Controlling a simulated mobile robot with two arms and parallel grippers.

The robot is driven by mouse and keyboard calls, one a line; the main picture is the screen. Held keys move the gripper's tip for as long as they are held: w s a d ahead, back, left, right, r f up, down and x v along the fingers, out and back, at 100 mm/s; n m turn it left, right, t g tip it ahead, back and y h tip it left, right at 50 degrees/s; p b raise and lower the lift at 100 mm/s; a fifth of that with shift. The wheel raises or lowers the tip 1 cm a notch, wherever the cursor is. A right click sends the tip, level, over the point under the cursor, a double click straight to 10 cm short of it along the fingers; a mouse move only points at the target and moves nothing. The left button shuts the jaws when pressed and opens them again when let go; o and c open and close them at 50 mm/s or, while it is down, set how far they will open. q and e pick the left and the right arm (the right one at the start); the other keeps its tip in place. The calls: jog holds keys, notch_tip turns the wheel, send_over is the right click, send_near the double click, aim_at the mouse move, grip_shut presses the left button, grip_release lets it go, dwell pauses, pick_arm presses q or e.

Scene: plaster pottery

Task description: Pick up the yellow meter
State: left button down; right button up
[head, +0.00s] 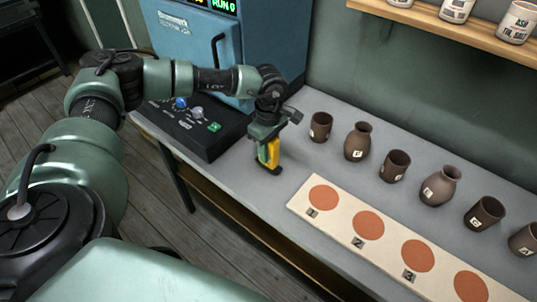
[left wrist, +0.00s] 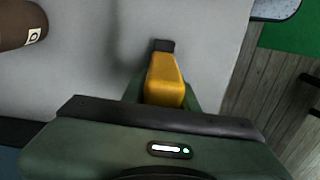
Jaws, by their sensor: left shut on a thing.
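The yellow meter (head: 270,153) has a dark tip and is in my left gripper (head: 265,150), over the grey bench between the control box and the pots. The left gripper is shut on it. In the left wrist view the yellow meter (left wrist: 165,80) sticks out beyond the gripper, its dark end pointing away. I cannot tell whether its tip touches the bench. The jaws hide part of the meter. My right gripper is in neither view.
Several brown lettered pots, such as one vase (head: 358,142), stand along the wall. A board (head: 337,228) with numbered orange discs lies in front of them. A black control box (head: 208,145) and a blue kiln (head: 185,45) are to the left. A shelf (head: 440,20) holds jars.

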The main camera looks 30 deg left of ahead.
pick_arm(q)
notch_tip(320, 180, up, 18)
jog(key=b, duration=0.3)
jog(key=shift+r, duration=0.2)
